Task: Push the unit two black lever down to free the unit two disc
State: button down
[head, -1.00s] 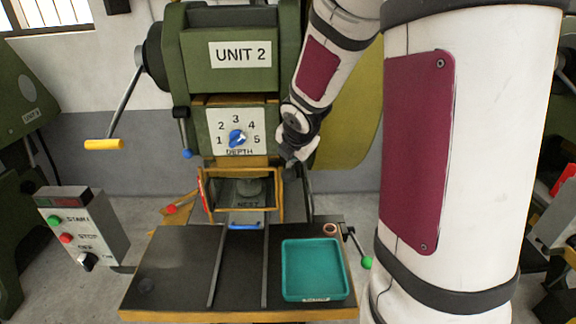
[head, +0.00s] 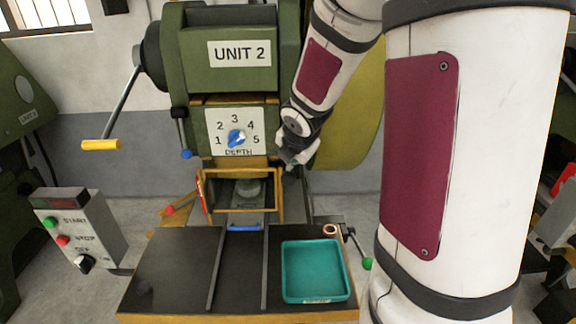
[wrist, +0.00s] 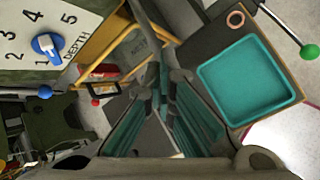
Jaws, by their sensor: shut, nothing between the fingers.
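The UNIT 2 press (head: 239,80) stands at centre left, with its blue dial pointing between numbers on the DEPTH plate. My gripper (head: 289,166) is shut and empty beside the right upper corner of the yellow guard frame (head: 280,195). Its closed fingertips also show in the wrist view (wrist: 167,82), over the area right of the guard. A dark upright bar (head: 306,195) stands just below my gripper; I cannot tell if it is the black lever.
A teal tray (head: 318,299) and a copper ring (head: 330,230) lie on the dark table (head: 180,265). A green-knobbed lever (head: 367,264) juts out at the right. A red-knobbed lever (head: 170,210), a yellow crank handle (head: 101,144) and a control box (head: 85,235) stand left.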

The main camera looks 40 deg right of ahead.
jog(key=shift+s+a+f+b, duration=0.1)
jog(key=shift+s+f+b, duration=0.1)
jog(key=shift+f+b, duration=0.85)
dwell(1.4)
dwell(0.5)
jog(key=shift+w+d+r+p, duration=0.15)
jog(key=shift+w+r+p, duration=0.05)
jog(key=shift+r+p, duration=1.2)
jog(key=shift+w+d+r+p, duration=0.1)
jog(key=shift+w+r+p, duration=0.05)
jog(key=shift+r+p, duration=1.2)
jog(key=shift+f, duration=0.15)
jog(key=shift+w+d+r+p, duration=0.1)
jog(key=shift+w+r+p, duration=0.05)
jog(key=shift+r+p, duration=1.25)
jog(key=shift+w+d+r+p, duration=0.1)
jog(key=shift+w+r+p, duration=0.05)
jog(key=shift+r+p, duration=1.2)
jog(key=shift+f, duration=0.3)
